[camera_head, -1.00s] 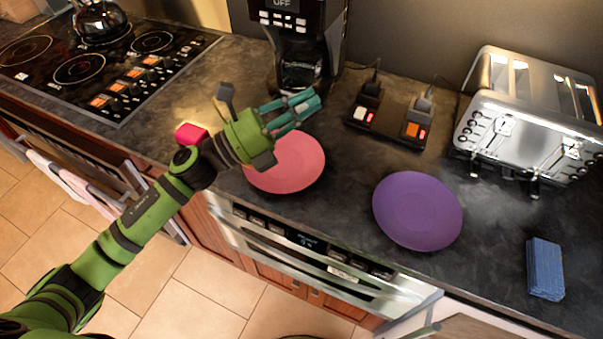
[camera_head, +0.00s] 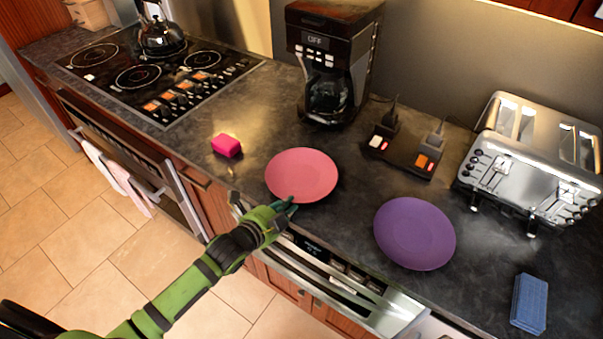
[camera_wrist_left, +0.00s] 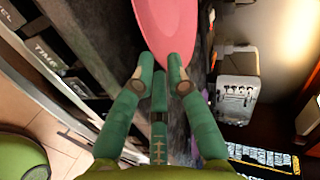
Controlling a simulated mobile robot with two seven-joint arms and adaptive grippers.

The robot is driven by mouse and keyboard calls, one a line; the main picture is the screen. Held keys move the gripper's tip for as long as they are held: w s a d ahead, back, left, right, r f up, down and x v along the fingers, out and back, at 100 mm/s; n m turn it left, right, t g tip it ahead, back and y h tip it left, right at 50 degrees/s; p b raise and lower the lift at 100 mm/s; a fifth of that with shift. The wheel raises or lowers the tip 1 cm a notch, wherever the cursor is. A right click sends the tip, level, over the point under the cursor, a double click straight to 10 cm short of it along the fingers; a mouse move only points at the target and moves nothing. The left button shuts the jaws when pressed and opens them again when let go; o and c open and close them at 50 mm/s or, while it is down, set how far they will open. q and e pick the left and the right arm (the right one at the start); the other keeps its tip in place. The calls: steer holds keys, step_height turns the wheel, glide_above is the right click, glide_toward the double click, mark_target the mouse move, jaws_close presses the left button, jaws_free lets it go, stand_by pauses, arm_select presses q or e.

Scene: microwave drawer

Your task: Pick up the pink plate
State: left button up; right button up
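The pink plate (camera_head: 302,175) lies on the dark counter, in front of the coffee maker. My left gripper (camera_head: 286,206) is at the plate's near edge, low by the counter's front edge. In the left wrist view the pink plate (camera_wrist_left: 168,25) reaches down toward the green fingers of my left gripper (camera_wrist_left: 161,80). The fingers are apart, with the plate's rim at or between their tips; I cannot tell whether they touch it. My right gripper is not in view.
A purple plate (camera_head: 414,233) lies to the right, and a pink sponge (camera_head: 227,145) to the left. The coffee maker (camera_head: 330,60), power strip (camera_head: 405,150) and toaster (camera_head: 530,160) stand behind. A blue sponge (camera_head: 528,304) lies at right. The microwave drawer (camera_head: 340,280) is below the counter.

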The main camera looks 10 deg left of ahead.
arm_select(q)
steer(key=shift+x, duration=1.4)
steer(key=shift+s, duration=0.1)
jaws_close()
steer(key=shift+r, duration=0.15)
